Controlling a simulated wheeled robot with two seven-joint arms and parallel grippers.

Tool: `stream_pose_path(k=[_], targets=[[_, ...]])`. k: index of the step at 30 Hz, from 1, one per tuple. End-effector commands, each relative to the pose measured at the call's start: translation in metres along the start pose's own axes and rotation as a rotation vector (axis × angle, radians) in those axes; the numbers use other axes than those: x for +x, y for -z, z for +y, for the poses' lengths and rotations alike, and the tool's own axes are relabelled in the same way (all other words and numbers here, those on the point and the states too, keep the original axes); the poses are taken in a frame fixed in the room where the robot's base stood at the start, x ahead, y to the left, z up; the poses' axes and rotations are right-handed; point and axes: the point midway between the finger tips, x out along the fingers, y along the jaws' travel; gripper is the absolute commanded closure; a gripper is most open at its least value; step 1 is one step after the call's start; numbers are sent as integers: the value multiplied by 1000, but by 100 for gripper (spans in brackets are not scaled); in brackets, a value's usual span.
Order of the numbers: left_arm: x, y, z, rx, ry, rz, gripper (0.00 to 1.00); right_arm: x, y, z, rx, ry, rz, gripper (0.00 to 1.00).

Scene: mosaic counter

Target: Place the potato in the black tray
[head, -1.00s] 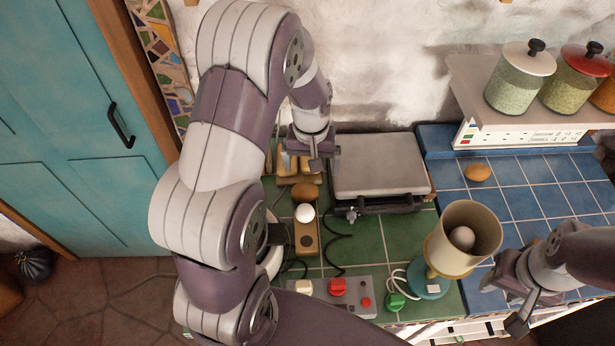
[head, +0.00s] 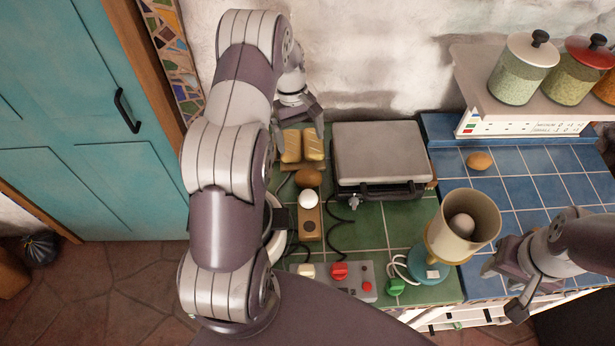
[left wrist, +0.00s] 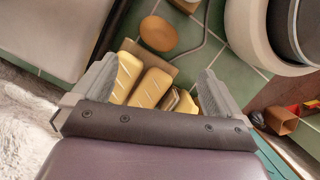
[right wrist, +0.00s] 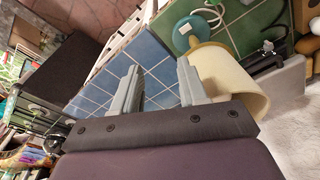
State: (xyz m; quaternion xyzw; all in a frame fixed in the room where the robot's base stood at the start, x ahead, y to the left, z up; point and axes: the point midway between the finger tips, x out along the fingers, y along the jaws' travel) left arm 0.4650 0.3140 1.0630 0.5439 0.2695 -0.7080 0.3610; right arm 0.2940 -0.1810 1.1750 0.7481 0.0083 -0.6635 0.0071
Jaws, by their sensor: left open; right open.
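Two brown oval things could be the potato; I cannot tell which. One (head: 308,177) lies behind a white egg by the wooden holder and also shows in the left wrist view (left wrist: 158,33). The other (head: 479,160) lies on the blue tiles. I cannot make out a black tray in any view. My left gripper (head: 299,130) is open and empty at the back by the wall, over bread loaves; its spread fingers show in the left wrist view (left wrist: 152,88). My right gripper (head: 502,288) is open and empty at the front right, by the cream cup.
Bread loaves (head: 303,146) lie on a board. A closed grey press (head: 380,155) stands right of them. The wooden holder (head: 308,222), control box (head: 350,287) and cream cup (head: 466,221) fill the front. The blue tiles (head: 530,185) are mostly clear, below a jar shelf (head: 480,88).

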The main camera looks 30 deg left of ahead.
Motion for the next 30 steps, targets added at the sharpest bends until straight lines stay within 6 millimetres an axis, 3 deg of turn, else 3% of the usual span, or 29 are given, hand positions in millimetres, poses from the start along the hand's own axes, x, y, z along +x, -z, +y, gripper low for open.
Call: stream_pose_path(k=[3,5,11,18,22,27,28,30], targets=[[32,-2,-2,-16,9,-12,0,14,-2,0,0,0,-1,57],[38,-5,-2,-16,10,-13,0,-3,0,0,0,0,-1,57],[70,-4,-2,-12,8,-9,0,-13,2,0,0,0,0,57],[110,-6,1,-12,9,-9,0,-41,5,0,0,0,0,57],[124,-5,1,-10,7,-6,0,-42,5,0,0,0,0,57],[126,-4,1,-10,6,-5,0,-41,5,0,0,0,-1,57],[126,-4,1,-10,6,-5,3,-41,5,0,0,0,-1,57],[125,-4,1,-10,6,-5,26,-41,5,0,0,0,0,57]])
